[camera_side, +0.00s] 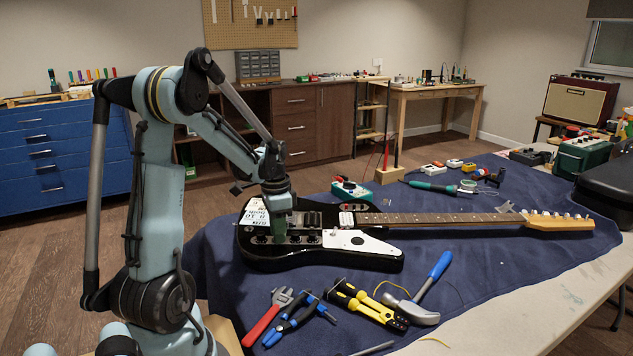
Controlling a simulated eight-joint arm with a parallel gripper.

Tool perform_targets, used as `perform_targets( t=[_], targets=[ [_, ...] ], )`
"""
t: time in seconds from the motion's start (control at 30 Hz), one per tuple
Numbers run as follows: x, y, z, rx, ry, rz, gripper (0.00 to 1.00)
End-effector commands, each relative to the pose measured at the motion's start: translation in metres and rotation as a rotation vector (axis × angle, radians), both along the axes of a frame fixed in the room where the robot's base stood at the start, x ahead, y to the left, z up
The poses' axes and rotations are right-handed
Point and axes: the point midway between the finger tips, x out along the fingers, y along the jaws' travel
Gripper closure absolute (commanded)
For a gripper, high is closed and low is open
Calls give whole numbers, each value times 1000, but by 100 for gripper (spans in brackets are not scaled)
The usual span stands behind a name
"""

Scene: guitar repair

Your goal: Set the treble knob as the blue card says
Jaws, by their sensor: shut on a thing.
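A black and white electric guitar (345,252) lies on a dark blue cloth with its neck to the right. A row of dark control knobs (313,238) sits on the body's left part. My gripper (279,234) points down over this row and is shut on one of the knobs, which its fingers mostly hide. I cannot read which knob it is or where it points. A white card or label (257,216) with dark print lies on the body left of my gripper, too small to read fully. I cannot make out a blue card.
A green-topped box (351,191) stands just behind the body. Small pedals and a soldering tool (433,186) lie farther back.

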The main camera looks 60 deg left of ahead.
Motion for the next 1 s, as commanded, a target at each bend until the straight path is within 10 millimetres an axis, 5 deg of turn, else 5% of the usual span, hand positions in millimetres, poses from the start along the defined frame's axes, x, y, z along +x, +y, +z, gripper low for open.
perform_targets(
  t=[0.6, 0.97, 1.0],
  targets=[
    [0, 0, 0, 0, 0, -792, 93],
    [0, 0, 0, 0, 0, -888, 93],
    [0, 0, 0, 0, 0, -888, 70]
  ],
)
